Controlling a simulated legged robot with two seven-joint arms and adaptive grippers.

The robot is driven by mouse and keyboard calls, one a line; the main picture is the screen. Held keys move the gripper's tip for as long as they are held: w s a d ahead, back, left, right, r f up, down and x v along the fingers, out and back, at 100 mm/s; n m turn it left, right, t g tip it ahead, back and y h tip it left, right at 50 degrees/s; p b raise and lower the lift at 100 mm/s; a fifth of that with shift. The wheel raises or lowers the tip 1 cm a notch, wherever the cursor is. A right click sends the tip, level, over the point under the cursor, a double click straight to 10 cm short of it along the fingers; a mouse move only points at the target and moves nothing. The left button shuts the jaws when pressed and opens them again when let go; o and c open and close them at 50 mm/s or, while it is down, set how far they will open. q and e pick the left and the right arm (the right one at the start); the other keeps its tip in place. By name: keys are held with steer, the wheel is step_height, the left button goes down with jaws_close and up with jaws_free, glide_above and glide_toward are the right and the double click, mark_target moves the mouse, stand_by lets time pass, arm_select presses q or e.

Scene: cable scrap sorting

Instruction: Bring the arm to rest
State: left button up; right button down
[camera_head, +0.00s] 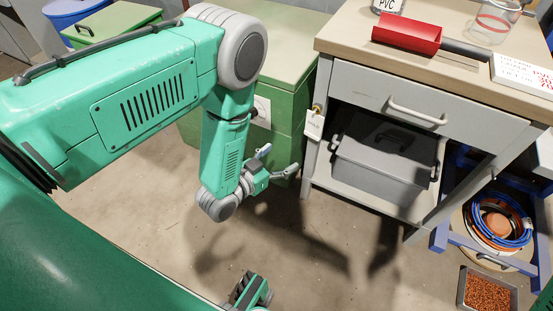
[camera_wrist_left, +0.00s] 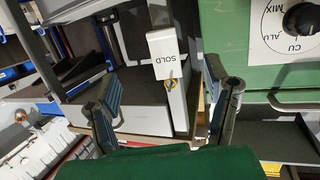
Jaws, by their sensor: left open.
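My left arm comes in from the left in the head view and bends down at a grey joint. My left gripper (camera_head: 278,162) is open, with its two fingers spread and nothing between them. It hangs in the air in front of the green cabinet (camera_head: 290,105) and left of the workbench (camera_head: 345,40). In the left wrist view the open fingers (camera_wrist_left: 166,85) stand apart, with a tag reading SOLD (camera_wrist_left: 164,48) beyond them.
The workbench carries a red scoop-like holder (camera_head: 405,36), a glass jar (camera_head: 493,20) and a printed sign (camera_head: 524,72). A grey lidded box (camera_head: 380,165) sits on its shelf. Cable coils (camera_head: 498,222) and a tray of copper granules (camera_head: 487,291) are at right. Floor below the gripper is clear.

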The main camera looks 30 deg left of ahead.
arm_select(q)
steer(key=s+a+f+n+g+y, duration=0.1)
steer(key=s+a+f+g+y, duration=0.1)
steer(key=s+g, duration=0.3)
steer(key=s+a+f+n+g+y, duration=0.1)
steer(key=s+a+f+g, duration=0.2)
steer(key=s, duration=0.5)
steer(key=s+a+r+g+y, duration=0.25)
steer(key=s+g, duration=0.45)
steer(key=s, duration=0.8)
step_height(320, 180, up, 15)
steer(key=p, duration=1.5)
steer(key=shift+w+d+r+n+t+h+p, duration=0.2)
steer(key=shift+n+t+h+p, duration=0.1)
steer(key=shift+n+h, duration=0.15)
steer(key=shift+w+f, duration=0.1)
